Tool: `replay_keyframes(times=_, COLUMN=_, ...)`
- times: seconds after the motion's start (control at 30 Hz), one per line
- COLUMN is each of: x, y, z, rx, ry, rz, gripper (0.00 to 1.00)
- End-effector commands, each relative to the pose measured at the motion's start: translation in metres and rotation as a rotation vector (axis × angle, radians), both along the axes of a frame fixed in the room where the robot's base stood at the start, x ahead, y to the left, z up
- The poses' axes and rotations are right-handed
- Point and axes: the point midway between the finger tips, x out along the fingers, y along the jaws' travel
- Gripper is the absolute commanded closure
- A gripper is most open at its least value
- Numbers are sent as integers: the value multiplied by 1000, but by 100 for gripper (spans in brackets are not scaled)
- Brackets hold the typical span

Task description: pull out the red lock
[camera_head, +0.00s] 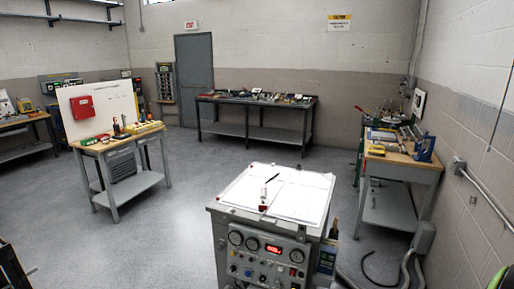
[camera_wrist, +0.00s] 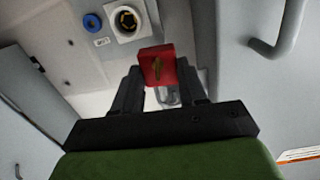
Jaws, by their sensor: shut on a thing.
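In the wrist view, the red lock (camera_wrist: 157,62) is a small red block with a brass-coloured mark on its face. It sits between the two dark fingers of my gripper (camera_wrist: 160,80), which is shut on it. A grey metal loop (camera_wrist: 168,97) shows just below the lock, between the fingers. I cannot tell whether the lock is still seated in anything.
A grey handle (camera_wrist: 282,35) stands out at the right. In the head view, a grey cabinet (camera_head: 270,232) stands in front, with open floor (camera_head: 170,225) to its left.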

Motion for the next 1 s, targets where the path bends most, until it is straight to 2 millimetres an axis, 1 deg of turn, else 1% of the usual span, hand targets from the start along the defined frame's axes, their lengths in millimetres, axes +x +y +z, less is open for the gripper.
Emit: replay_keyframes(times=1.0, x=0, y=0, z=29, rx=-1, ry=0, rz=0, gripper=97)
